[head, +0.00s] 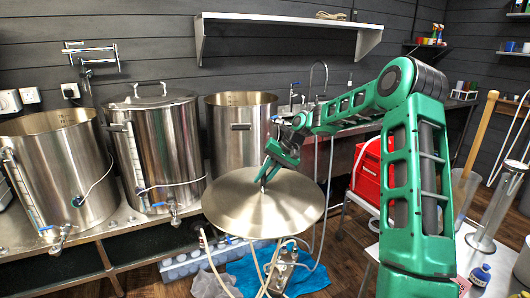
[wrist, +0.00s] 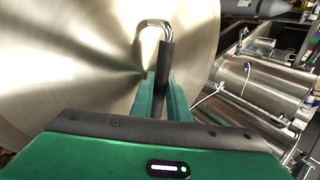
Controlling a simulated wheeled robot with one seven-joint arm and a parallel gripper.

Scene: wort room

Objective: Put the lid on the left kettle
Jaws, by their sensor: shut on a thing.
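My gripper (head: 266,176) is shut on the handle of a round steel lid (head: 258,210). It holds the lid in the air in front of the kettle bench, below and right of the right kettle. The wrist view shows the green fingers (wrist: 163,92) on the handle's dark grip, with the lid (wrist: 70,60) filling the left side. The left kettle (head: 58,172) stands open at the far left, a clear distance from the lid. The middle kettle (head: 168,145) has its lid on. The right kettle (head: 240,135) is open, its lower part hidden by the lid.
A steel bench (head: 112,228) carries the kettles, with taps and hoses at their fronts. A wall tap (head: 90,55) and a shelf (head: 285,25) are above. A pump (head: 283,268) with hoses and blue cloth lie below the lid. A red crate (head: 370,170) stands at right.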

